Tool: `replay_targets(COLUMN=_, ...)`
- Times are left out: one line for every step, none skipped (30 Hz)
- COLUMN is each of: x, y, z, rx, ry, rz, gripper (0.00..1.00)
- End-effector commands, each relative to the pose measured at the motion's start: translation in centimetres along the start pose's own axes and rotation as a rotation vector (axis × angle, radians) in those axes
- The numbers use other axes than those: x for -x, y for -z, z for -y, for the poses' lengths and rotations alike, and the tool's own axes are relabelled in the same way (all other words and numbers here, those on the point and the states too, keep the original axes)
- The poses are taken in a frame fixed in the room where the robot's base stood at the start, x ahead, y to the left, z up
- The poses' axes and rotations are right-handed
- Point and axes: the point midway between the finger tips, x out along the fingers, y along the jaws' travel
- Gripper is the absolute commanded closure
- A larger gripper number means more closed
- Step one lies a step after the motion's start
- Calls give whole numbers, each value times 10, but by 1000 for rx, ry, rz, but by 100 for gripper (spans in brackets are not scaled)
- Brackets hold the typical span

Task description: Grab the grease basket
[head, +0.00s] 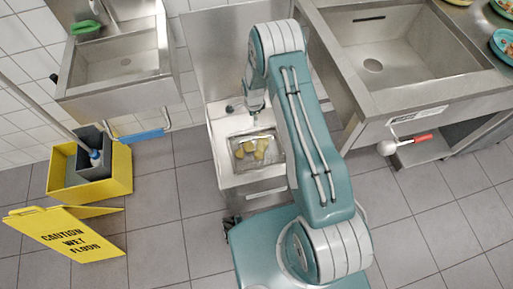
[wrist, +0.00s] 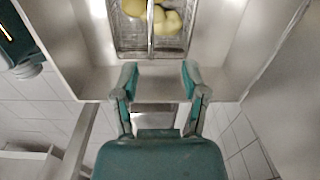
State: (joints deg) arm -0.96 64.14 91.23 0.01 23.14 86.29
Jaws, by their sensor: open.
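The grease basket (head: 242,166) is a metal wire basket with several yellow pieces in it. It sits in the white and steel fryer at the middle of the head view. In the wrist view the basket (wrist: 127,42) shows at the top, with a thin metal bar (wrist: 151,40) running across its middle. My gripper (wrist: 159,80) is open and empty, its two fingers apart below the basket's near edge in the picture. In the head view my gripper (head: 254,107) hangs by the fryer's back part, partly hidden by my arm.
The fryer's rim (head: 217,132) surrounds the basket. A large steel sink (head: 385,65) stands at right and a smaller sink (head: 115,60) at upper left. A yellow mop bucket (head: 118,172) and a wet floor sign (head: 72,235) stand on the left floor. Tiles between sign and fryer are clear.

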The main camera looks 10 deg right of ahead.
Motion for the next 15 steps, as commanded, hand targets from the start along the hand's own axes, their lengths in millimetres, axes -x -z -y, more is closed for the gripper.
replay_targets(x=-16, y=-1, z=-4, rx=-23, ry=-11, rz=0, gripper=43)
replay_targets(x=-23, y=-1, z=-6, rx=-36, ry=-15, rz=1, gripper=43)
replay_targets(x=-30, y=-1, z=-8, rx=-52, ry=-19, rz=1, gripper=43)
replay_targets(x=-35, y=-1, z=-9, rx=-61, ry=-22, rz=1, gripper=43)
replay_targets(x=-39, y=-1, z=-10, rx=-69, ry=-23, rz=1, gripper=43)
replay_targets(x=-42, y=-2, z=-11, rx=-76, ry=-23, rz=1, gripper=43)
replay_targets(x=-45, y=-2, z=-11, rx=-79, ry=-24, rz=0, gripper=43)
replay_targets(x=-48, y=-2, z=-12, rx=-82, ry=-25, rz=1, gripper=43)
replay_targets(x=-52, y=-2, z=-12, rx=-83, ry=-26, rz=1, gripper=43)
replay_targets(x=-56, y=-1, z=-12, rx=-84, ry=-27, rz=1, gripper=43)
replay_targets(x=-60, y=-1, z=-13, rx=-84, ry=-27, rz=1, gripper=43)
replay_targets(x=-67, y=-1, z=-13, rx=-83, ry=-27, rz=1, gripper=43)
replay_targets(x=-72, y=-1, z=-13, rx=-83, ry=-28, rz=1, gripper=43)
replay_targets(x=-77, y=-1, z=-14, rx=-83, ry=-29, rz=1, gripper=43)
replay_targets(x=-83, y=-1, z=-13, rx=-83, ry=-28, rz=1, gripper=43)
